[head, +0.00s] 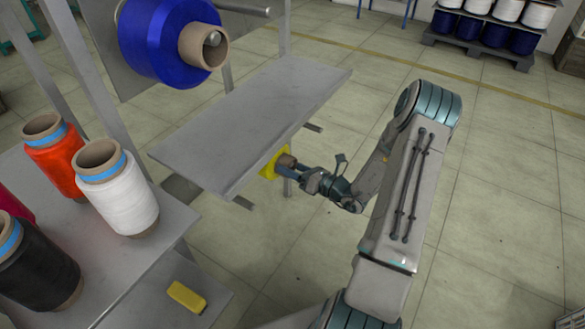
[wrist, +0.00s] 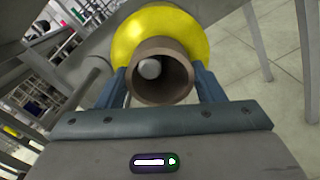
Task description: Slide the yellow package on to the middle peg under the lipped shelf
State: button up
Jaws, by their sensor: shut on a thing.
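The yellow package (head: 268,163) is a yellow winding on a brown tube, mostly hidden under the grey lipped shelf (head: 250,115) in the head view. In the wrist view the package (wrist: 165,28) faces me, tube end first. My gripper (head: 288,164) is shut on the brown tube (wrist: 140,96), one blue finger on each side. The round end of a peg (wrist: 149,69) shows inside the tube's bore, toward its upper left. How far the peg reaches in is hidden. One peg (head: 243,203) sticks out to the left of the package and another (head: 312,127) to the right.
A blue package (head: 165,40) hangs on a peg above the shelf. White (head: 120,195), orange (head: 55,160) and black (head: 38,270) packages stand on the left table. A small yellow block (head: 186,296) lies lower. Open floor is at the right.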

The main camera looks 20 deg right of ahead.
jog(key=shift+r, duration=0.1)
jog(key=o, duration=1.8)
jog(key=shift+c, duration=0.2)
jog(key=shift+s+d, duration=0.1)
jog(key=p+v, duration=0.1)
jog(key=v, duration=1.2)
jog(key=shift+s+d+p, duration=0.15)
jog(key=shift+s+p, duration=0.05)
jog(key=shift+p, duration=0.15)
